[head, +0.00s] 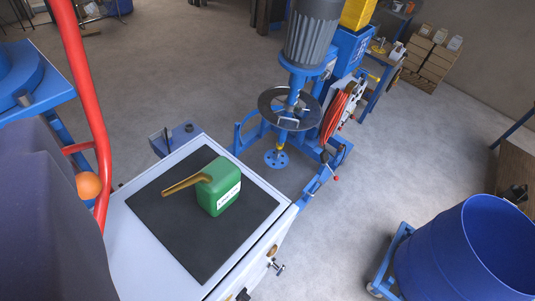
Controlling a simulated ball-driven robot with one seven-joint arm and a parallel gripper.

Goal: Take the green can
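The green can (219,186) stands upright on the dark mat (165,222) on top of a white cabinet (125,245). Nothing is touching the can from above. My gripper is not visible in the head view.
A blue disperser mixer (312,35) with a round guard ring stands behind the cabinet. A red tubular rail (83,85) rises at left. A large blue drum (465,255) stands on a dolly at lower right. Grey floor between drum and mixer is clear.

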